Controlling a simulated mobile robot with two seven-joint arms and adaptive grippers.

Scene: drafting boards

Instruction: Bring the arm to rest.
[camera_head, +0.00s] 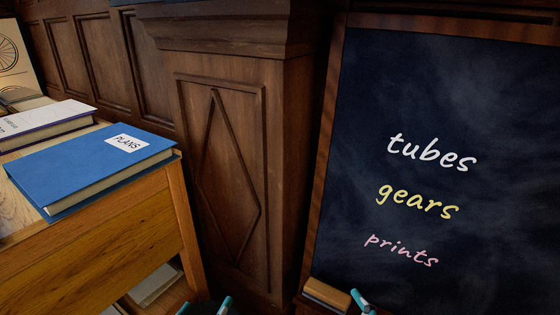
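My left gripper (204,305) shows only at the bottom edge, left of the middle. Its two teal fingertips stand apart with a gap between them, and I see nothing held there. A teal tip of what looks like my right gripper (362,301) shows at the bottom edge, in front of the chalkboard's lower left corner. The rest of it is cut off, so its opening is hidden. Both arms are out of the frame.
A wooden desk (110,245) at the left bears a blue book (85,170) labelled PLANS and a paler book (45,122). A chalkboard (450,100) reads tubes, gears, prints. A wooden block-like eraser (326,294) lies below it. A panelled pillar (240,160) stands between.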

